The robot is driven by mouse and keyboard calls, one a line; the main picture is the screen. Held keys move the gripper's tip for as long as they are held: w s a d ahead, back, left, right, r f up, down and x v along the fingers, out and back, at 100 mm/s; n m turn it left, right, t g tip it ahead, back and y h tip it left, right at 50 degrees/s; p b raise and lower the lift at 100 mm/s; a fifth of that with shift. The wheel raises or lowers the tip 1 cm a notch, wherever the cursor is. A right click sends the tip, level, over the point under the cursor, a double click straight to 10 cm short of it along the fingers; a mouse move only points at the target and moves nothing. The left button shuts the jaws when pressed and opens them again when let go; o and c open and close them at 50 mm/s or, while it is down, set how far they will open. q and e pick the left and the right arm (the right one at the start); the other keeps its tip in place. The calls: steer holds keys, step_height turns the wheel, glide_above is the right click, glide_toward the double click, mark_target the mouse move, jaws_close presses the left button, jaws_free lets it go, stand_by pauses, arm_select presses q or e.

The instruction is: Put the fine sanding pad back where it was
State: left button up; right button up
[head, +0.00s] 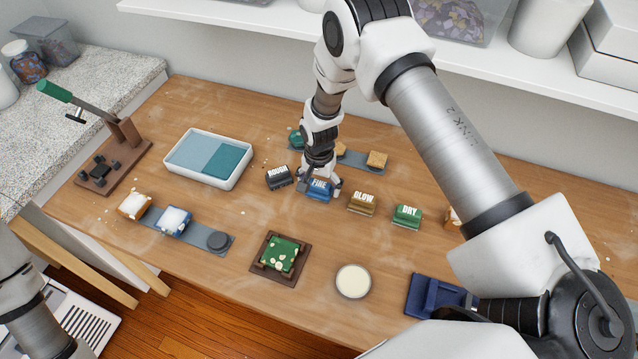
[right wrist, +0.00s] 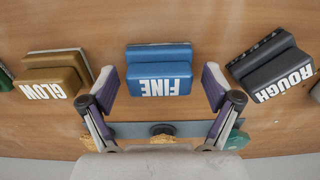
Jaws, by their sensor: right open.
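The fine sanding pad is a blue block marked FINE (head: 319,190). It rests on the wooden table in a row between the dark ROUGH pad (head: 278,177) and the brown GLOW pad (head: 362,203). In the right wrist view the fine pad (right wrist: 159,70) lies between the spread fingers, with a gap on each side. My right gripper (head: 320,187) is open above and around the pad, not closed on it. My left arm shows at the lower left edge of the head view, but its gripper is out of view.
A green DRY pad (head: 407,216) continues the row to the right. A grey strip (head: 325,157) with small pieces lies just behind the gripper. A white tub (head: 208,158) stands to the left. A brown tray with a green piece (head: 279,257) and a cream dish (head: 353,281) lie in front.

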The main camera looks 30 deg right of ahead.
mark_target(319, 185)
steer(key=shift+r, duration=0.65)
step_height(319, 185, up, 11)
steer(key=b, duration=0.3)
steer(key=shift+s, duration=0.1)
